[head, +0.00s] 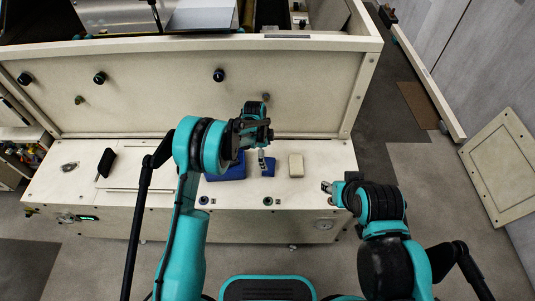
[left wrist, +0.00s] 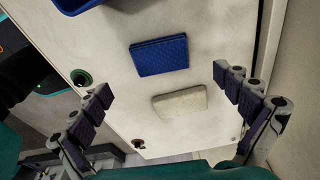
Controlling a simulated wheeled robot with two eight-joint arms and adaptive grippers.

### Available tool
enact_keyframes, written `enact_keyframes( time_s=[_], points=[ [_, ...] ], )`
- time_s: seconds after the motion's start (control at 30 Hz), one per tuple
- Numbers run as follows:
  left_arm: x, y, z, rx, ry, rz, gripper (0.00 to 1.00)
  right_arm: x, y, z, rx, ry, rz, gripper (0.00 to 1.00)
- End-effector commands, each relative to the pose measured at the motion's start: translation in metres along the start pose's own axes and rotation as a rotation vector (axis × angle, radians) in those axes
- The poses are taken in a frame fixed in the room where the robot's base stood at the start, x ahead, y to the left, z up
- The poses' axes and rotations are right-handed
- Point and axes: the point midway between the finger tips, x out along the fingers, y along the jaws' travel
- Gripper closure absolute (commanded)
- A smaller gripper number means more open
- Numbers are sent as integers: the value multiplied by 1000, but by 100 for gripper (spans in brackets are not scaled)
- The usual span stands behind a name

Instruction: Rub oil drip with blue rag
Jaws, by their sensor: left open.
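The blue rag (head: 269,167) lies flat on the pale bench top, right of a blue tray (head: 226,171). It also shows in the left wrist view (left wrist: 160,56), folded into a rectangle with a textured face. My left gripper (head: 262,152) is above the bench near the rag. In the left wrist view its fingers stand wide apart, open and empty (left wrist: 162,85), with the rag beyond them. My right gripper (head: 328,187) is at the bench's right front corner; its jaw opening is too small to tell. I cannot make out an oil drip.
A beige pad (head: 296,165) lies right of the rag. A black-handled tool (head: 105,163) lies at the bench's left. A pale panel with knobs (head: 160,95) rises behind the bench. Buttons and a lit display (head: 87,218) are on the front.

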Motion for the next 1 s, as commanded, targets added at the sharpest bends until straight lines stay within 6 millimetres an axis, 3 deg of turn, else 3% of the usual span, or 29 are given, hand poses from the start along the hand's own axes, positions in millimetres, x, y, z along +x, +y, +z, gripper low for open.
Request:
enact_keyframes(
  time_s=[0.1,0.3,0.73,0.77,0.93,1.0],
  points=[
    [24,0,0,0,0,-1,0,8,0,6,0,0,0,60],
    [50,0,0,0,0,-1,0,14,0,10,0,0,0,60],
    [60,0,0,-2,0,-2,0,16,0,12,0,0,0,60],
    [60,0,0,-2,0,-2,5,16,0,12,0,0,0,60],
    [60,0,0,-2,0,-2,50,16,0,12,0,0,0,60],
    [60,0,0,-2,0,-2,51,16,0,12,0,0,0,60]
  ],
)
